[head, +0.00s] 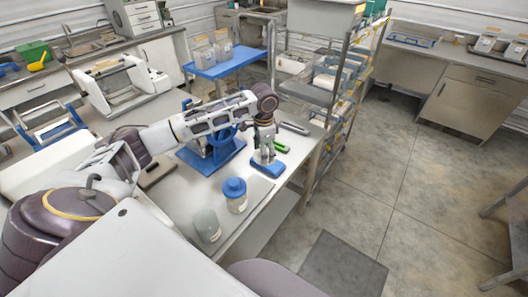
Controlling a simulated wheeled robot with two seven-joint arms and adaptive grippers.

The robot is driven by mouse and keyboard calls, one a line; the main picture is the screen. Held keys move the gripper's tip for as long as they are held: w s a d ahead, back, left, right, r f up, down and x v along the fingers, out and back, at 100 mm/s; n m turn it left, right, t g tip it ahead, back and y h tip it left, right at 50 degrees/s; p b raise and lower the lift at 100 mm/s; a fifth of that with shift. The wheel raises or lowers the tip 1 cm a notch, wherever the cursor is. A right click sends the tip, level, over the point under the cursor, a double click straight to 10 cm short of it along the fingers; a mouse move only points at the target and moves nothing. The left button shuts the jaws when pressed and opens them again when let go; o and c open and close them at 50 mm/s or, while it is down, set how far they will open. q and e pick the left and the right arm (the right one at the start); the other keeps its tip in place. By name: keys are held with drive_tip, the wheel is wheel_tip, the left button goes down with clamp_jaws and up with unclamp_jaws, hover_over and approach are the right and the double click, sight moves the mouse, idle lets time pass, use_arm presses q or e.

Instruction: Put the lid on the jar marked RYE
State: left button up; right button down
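A jar (237,204) with a pale label and a blue top (234,187) stands near the front edge of the workbench. A second, grey-green jar-like container (207,225) stands or leans to its lower left. The lettering is too small to read, so I cannot tell which is marked RYE. My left gripper (265,157) points down just above a flat blue piece (267,169), behind and to the right of the blue-topped jar. I cannot tell whether its fingers touch the piece or how far apart they are. My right gripper is not in view.
A blue stand with a wheel (212,157) sits behind my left forearm. A green item (281,147) and a dark bar (294,128) lie beyond the gripper. A wire shelf rack (310,92) borders the bench on the right. Open floor (400,170) lies further right.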

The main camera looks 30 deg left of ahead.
use_arm(q)
drive_tip(key=shift+w, duration=0.1)
drive_tip(key=shift+s+n, duration=0.25)
drive_tip(key=shift+n, duration=0.35)
